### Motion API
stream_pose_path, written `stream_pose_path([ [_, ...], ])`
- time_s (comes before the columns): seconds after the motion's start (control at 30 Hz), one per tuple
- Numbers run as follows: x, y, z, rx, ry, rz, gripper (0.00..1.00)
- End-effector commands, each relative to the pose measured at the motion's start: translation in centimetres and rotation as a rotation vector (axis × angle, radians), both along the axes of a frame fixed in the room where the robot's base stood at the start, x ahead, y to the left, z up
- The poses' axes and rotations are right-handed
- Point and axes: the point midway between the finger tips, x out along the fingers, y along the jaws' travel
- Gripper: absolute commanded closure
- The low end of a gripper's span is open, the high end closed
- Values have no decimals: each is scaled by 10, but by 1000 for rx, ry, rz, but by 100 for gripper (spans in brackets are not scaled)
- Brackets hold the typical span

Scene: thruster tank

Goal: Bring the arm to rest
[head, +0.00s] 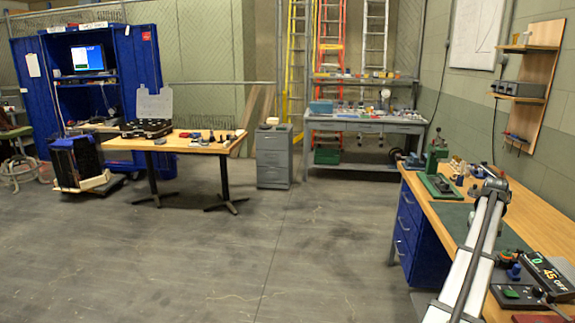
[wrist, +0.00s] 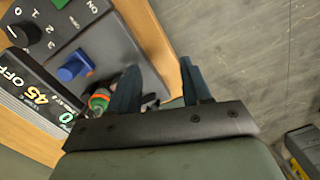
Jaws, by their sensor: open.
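My gripper (wrist: 158,85) shows in the wrist view with its two dark fingers spread apart and nothing between them. Its left finger is close to the edge of a dark control box (wrist: 112,35) in the picture; I cannot tell whether they touch. In the head view my arm reaches from the bottom edge up over the right workbench (head: 545,215); the gripper itself is not clear there. A round green and red part (wrist: 98,102) lies by the left finger.
In the head view, a green-based press (head: 438,185) and small parts stand farther back on the bench. A wooden shelf (head: 530,85) hangs on the right wall. A wooden table (head: 175,142), a blue cabinet (head: 140,75) and a grey bench (head: 365,125) stand beyond open floor (head: 270,250).

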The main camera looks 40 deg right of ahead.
Motion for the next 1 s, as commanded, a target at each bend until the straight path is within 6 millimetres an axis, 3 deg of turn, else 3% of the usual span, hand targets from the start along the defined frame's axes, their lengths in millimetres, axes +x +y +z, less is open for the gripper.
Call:
stream_pose_path([
  [0.03, 23, 16, -23, 13, 4, 27, 52],
  [0.2, 90, 61, -91, 49, 16, 105, 52],
  [0.37, 146, 114, -151, 81, 31, 180, 52],
  [0.5, 188, 168, -203, 110, 49, 247, 52],
  [0.8, 251, 301, -304, 165, 96, 393, 52],
  [1.0, 268, 394, -362, 198, 134, 490, 52],
])
